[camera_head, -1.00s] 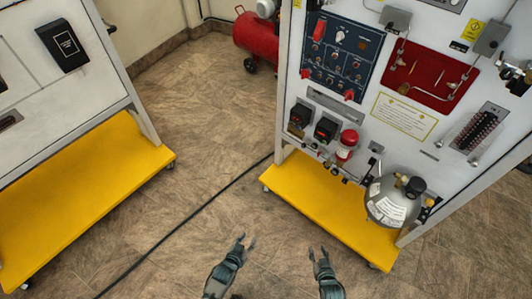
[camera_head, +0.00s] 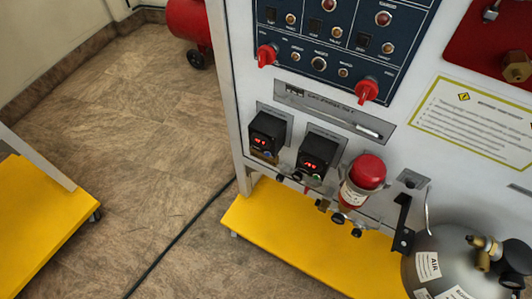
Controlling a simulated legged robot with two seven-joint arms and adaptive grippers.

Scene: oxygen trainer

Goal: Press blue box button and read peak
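Two small black boxes with lit red digits are mounted on the white trainer panel: a left box (camera_head: 267,135) and a right box (camera_head: 318,152). The digits are too small to read with certainty. Above them is a dark blue control panel (camera_head: 345,50) with red knobs, indicator lamps and switches. Neither of my grippers is in view.
A red-capped cylinder (camera_head: 367,172) sits right of the boxes, and a grey AIR tank (camera_head: 445,258) stands lower right. A yellow base (camera_head: 290,235) sticks out below. A second yellow base (camera_head: 40,225) is at left, with open floor (camera_head: 150,130) between. A black cable (camera_head: 180,235) crosses the floor.

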